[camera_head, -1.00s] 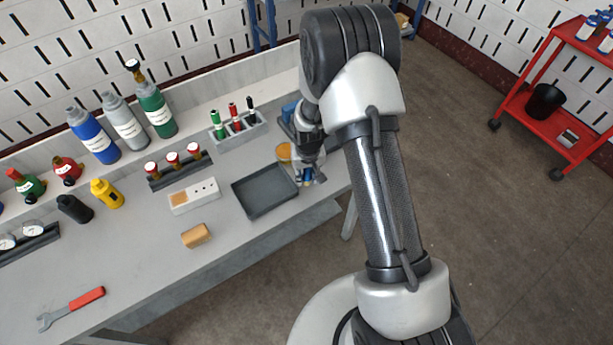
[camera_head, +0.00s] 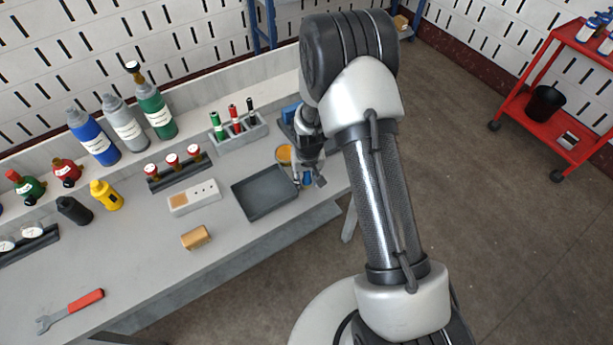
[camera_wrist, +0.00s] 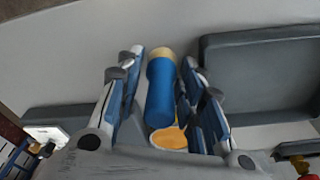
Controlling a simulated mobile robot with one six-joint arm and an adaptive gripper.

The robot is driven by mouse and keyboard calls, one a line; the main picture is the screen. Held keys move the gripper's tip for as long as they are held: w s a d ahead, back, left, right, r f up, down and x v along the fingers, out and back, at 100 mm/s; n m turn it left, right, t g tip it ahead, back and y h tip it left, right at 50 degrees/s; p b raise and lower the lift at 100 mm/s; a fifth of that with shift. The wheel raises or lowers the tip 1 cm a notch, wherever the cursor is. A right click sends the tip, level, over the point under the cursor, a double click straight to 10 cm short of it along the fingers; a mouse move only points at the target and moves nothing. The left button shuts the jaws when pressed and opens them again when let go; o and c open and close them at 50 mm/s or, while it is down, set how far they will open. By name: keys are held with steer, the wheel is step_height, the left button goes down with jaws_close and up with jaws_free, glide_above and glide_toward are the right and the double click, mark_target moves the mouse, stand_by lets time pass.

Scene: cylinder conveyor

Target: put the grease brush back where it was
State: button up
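In the wrist view, a blue cylinder with a cream end (camera_wrist: 161,92), seemingly the grease brush, lies between the fingers of my gripper (camera_wrist: 162,65). The fingers are apart, with a gap showing on the brush's left side; on the right the finger is very near it. In the head view, my gripper (camera_head: 310,182) is low over the table's right end, beside the grey tray (camera_head: 243,205). Some blue (camera_head: 307,178) shows between its fingers there. An orange-topped round dish (camera_head: 284,153) sits just behind; it also shows in the wrist view (camera_wrist: 170,138).
A blue item in a dark holder (camera_head: 290,112) stands behind my gripper. A grey rack with markers (camera_head: 240,132), a white block (camera_head: 193,197) and a tan block (camera_head: 196,237) lie to the left. Bottles line the back.

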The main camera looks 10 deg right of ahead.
step_height(320, 180, up, 12)
steer(key=s+p, duration=0.2)
steer(key=p, duration=0.2)
step_height(320, 180, up, 12)
steer(key=f, duration=0.1)
glide_above(308, 183)
steer(key=s, duration=0.3)
steer(key=s+r+t, duration=0.1)
steer(key=s+r, duration=0.4)
steer(key=r, duration=0.3)
steer(key=s+r+t, duration=0.1)
steer(key=s+r, duration=0.3)
steer(key=s, duration=0.5)
steer(key=s+r+n, duration=0.1)
steer(key=s+r, duration=0.4)
steer(key=s, duration=0.4)
steer(key=shift+s+d+r+t, duration=0.15)
steer(key=shift+s+t, duration=0.05)
steer(key=shift+t, duration=0.2)
